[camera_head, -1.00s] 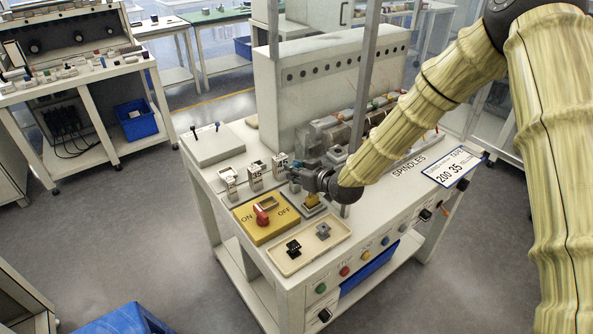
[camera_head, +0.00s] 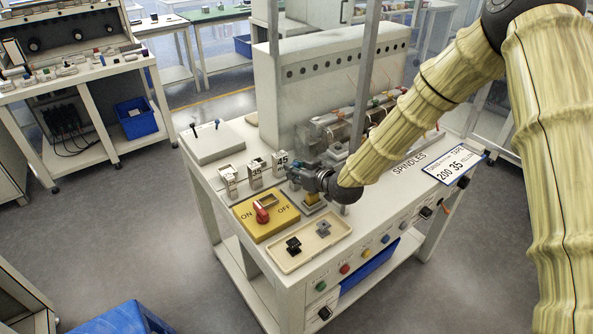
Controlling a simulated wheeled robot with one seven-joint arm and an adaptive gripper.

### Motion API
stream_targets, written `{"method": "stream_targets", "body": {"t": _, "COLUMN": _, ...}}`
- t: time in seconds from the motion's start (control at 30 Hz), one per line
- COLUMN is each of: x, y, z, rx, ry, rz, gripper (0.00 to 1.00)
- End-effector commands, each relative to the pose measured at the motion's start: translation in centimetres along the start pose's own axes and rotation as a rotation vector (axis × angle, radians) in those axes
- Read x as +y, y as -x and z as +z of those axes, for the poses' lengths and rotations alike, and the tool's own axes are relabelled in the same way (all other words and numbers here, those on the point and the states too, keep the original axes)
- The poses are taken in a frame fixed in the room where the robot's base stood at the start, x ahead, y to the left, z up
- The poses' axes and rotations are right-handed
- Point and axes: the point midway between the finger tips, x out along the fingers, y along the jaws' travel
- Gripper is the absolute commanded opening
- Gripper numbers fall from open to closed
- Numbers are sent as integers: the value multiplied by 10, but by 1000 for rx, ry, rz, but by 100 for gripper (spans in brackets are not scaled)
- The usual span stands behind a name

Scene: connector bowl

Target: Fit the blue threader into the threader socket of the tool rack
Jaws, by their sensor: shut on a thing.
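My gripper (camera_head: 293,176) is at the left end of my arm, low over the white workbench, just right of the number-marked blocks. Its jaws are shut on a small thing. A bluish bit at the jaws looks like the blue threader, but it is too small and covered to make out fully. The tool rack seems to be the pale block (camera_head: 213,149) at the bench's back left corner.
Several small blocks (camera_head: 256,170) stand between rack and gripper. A yellow ON/OFF box (camera_head: 266,228) with a red switch and a cream tray (camera_head: 282,264) with two small parts lie in front. A tall grey machine housing (camera_head: 275,110) and a metal post (camera_head: 363,100) stand behind.

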Motion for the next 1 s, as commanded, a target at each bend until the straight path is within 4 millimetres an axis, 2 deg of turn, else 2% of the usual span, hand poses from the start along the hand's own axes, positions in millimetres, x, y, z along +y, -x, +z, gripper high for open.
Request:
{"method": "stream_targets", "body": {"t": 0.37, "x": 0, "y": -2, "z": 4, "rx": 0, "ry": 0, "rz": 0, "gripper": 1}}
{"method": "stream_targets", "body": {"t": 0.4, "x": 0, "y": -2, "z": 4, "rx": 0, "ry": 0, "rz": 0, "gripper": 29}}
{"method": "stream_targets", "body": {"t": 0.5, "x": 0, "y": -2, "z": 4, "rx": 0, "ry": 0, "rz": 0, "gripper": 47}}
{"method": "stream_targets", "body": {"t": 0.83, "x": 0, "y": 0, "z": 4, "rx": 0, "ry": 0, "rz": 0, "gripper": 47}}
{"method": "stream_targets", "body": {"t": 1.0, "x": 1, "y": 12, "z": 3, "rx": 0, "ry": -1, "rz": 1, "gripper": 47}}
